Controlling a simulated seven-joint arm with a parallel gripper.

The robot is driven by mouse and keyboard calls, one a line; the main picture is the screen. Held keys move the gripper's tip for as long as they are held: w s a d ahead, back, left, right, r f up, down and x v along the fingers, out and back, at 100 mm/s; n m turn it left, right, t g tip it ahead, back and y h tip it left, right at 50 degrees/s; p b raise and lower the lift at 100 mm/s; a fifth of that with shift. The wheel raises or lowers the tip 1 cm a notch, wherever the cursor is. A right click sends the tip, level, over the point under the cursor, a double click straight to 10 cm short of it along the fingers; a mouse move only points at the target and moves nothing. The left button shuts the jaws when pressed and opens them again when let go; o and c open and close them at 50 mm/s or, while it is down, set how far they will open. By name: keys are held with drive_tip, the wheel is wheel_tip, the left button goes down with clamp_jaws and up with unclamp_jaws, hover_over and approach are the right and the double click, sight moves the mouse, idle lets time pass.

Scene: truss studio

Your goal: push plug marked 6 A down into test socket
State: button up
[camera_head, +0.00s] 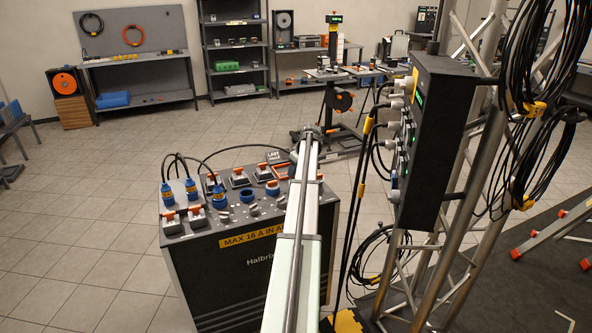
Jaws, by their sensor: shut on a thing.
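A dark test cabinet (205,262) stands at centre left with a grey sloping top. Blue round sockets (247,196) lie in the middle of the top. I cannot read any 6 A marking or tell which is the test socket. My arm crosses the cabinet's right side and hides part of its top. My gripper is not visible.
Grey switch boxes with orange parts (240,177) stand on the cabinet top. A tall black panel (434,140) with cables and connectors hangs on a metal truss (470,200) at right. Black cable coils (525,165) hang there. The tiled floor (80,250) at left is clear.

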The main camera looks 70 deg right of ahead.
drive_tip(key=shift+f, duration=0.4)
idle(0.3)
drive_tip(key=o, duration=1.8)
drive_tip(key=shift+c, duration=0.2)
drive_tip(key=shift+r, duration=4.5)
